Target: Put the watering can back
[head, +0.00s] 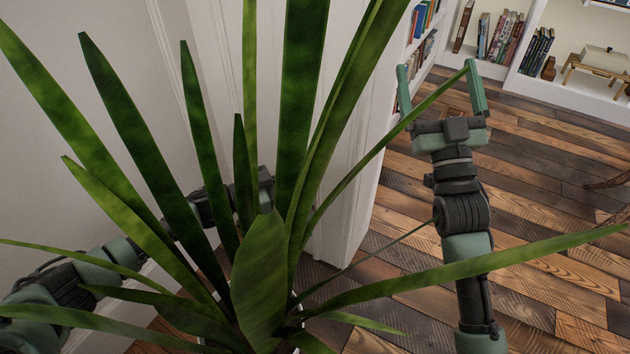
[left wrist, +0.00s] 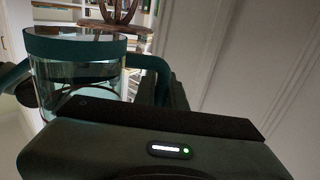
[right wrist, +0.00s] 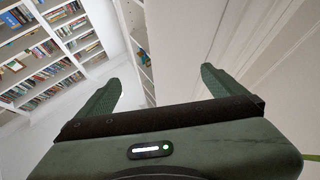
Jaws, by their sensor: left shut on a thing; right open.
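The watering can (left wrist: 75,75) shows in the left wrist view as a clear, see-through vessel with a dark teal rim and handle. My left gripper (left wrist: 165,90) is shut on its handle, at the can's right side in that view. In the head view the plant's leaves cover much of my left arm, and I cannot make out the can there. My right gripper (head: 438,82) is open and empty, raised over the wooden floor; its spread fingers also show in the right wrist view (right wrist: 160,90).
A large plant with long green leaves (head: 258,280) fills the front left of the head view. A white wall edge (head: 345,190) stands behind it. White bookshelves (head: 575,95) line the back right. The plank floor (head: 540,220) is mostly clear on the right.

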